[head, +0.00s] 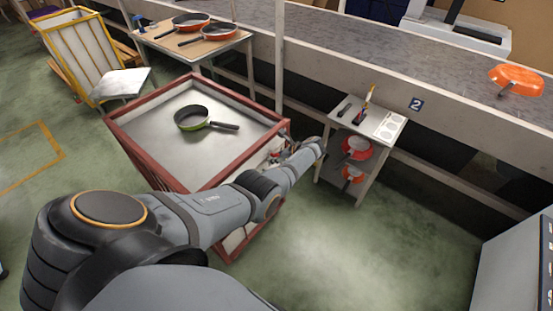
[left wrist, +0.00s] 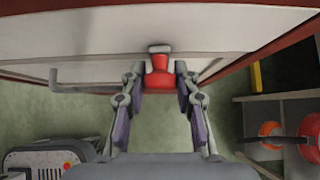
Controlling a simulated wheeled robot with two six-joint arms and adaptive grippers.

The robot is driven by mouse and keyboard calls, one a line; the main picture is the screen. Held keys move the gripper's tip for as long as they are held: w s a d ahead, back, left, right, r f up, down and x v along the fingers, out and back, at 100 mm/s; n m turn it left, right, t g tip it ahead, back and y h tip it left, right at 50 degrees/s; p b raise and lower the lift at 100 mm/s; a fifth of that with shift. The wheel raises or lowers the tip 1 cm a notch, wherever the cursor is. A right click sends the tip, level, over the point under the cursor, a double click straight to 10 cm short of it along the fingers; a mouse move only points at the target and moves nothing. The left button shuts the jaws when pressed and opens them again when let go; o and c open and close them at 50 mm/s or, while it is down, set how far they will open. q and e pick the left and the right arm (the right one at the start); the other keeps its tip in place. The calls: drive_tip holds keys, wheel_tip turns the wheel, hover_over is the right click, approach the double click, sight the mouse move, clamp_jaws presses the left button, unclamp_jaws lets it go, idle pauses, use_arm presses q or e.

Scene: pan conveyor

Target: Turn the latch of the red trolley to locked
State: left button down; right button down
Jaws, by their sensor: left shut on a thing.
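In the head view the left gripper (head: 277,155) is at the trolley's right side, partly hidden, and the latch's setting cannot be read. My right gripper is not in view.
A small stand (head: 345,125) with red pans on lower shelves stands right of the trolley. A conveyor (head: 380,45) runs behind, with an orange pan (head: 517,79) on it. A table (head: 160,42) with pans is at the back left. Floor at front right is clear.

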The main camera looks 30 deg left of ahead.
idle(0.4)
use_arm(q)
drive_tip(key=c, duration=1)
unclamp_jaws()
drive_tip(key=shift+d+r, duration=0.15)
drive_tip(key=shift+d, duration=0.05)
drive_tip(key=v, duration=1.1)
drive_tip(key=shift+d+r, duration=0.15)
